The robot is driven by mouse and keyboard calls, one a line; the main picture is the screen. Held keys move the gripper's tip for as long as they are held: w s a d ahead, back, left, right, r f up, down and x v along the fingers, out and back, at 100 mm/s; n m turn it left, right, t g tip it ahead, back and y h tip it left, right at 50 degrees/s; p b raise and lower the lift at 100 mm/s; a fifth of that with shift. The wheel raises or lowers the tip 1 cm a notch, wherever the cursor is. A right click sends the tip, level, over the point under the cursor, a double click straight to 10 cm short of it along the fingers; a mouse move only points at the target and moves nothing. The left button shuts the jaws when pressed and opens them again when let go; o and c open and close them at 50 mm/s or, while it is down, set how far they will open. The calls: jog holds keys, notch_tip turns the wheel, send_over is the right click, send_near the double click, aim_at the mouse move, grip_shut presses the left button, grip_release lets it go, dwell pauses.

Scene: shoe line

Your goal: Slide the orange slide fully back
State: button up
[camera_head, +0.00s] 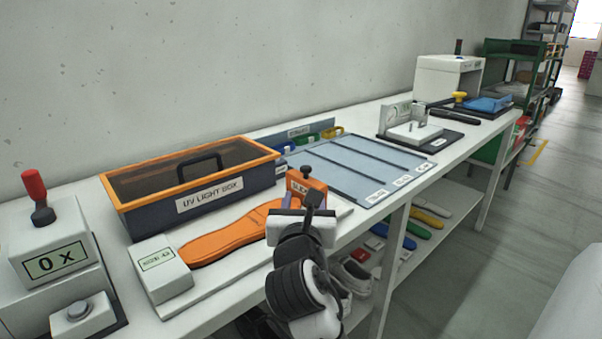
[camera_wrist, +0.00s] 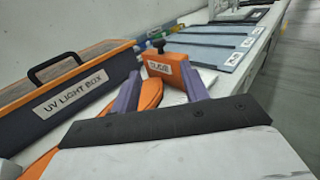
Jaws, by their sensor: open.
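The orange slide (camera_head: 306,184) is an upright block with a label and a dark knob on top. It stands at the right end of a pale board on the bench. In the wrist view the slide (camera_wrist: 168,68) is straight ahead, framed by the two fingertips. My gripper (camera_head: 299,201) is open in front of the slide, and it also shows in the wrist view (camera_wrist: 162,78). I cannot tell whether a finger touches the slide. An orange shoe sole (camera_head: 225,236) lies flat on the board, its right end partly hidden by my gripper.
A UV light box (camera_head: 195,188) stands behind the sole. A grey size block (camera_head: 160,275) is at the board's left end. Blue-grey panels (camera_head: 350,168) lie to the right, with small coloured clips behind. A counter with a red lever (camera_head: 52,240) is far left.

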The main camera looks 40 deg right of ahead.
aim_at(306, 173)
jog(key=p+x, duration=0.2)
jog(key=x, duration=1.1)
jog(key=shift+w+p, duration=0.25)
jog(key=shift+p, duration=0.05)
jog(key=shift+c, duration=0.2)
grip_shut()
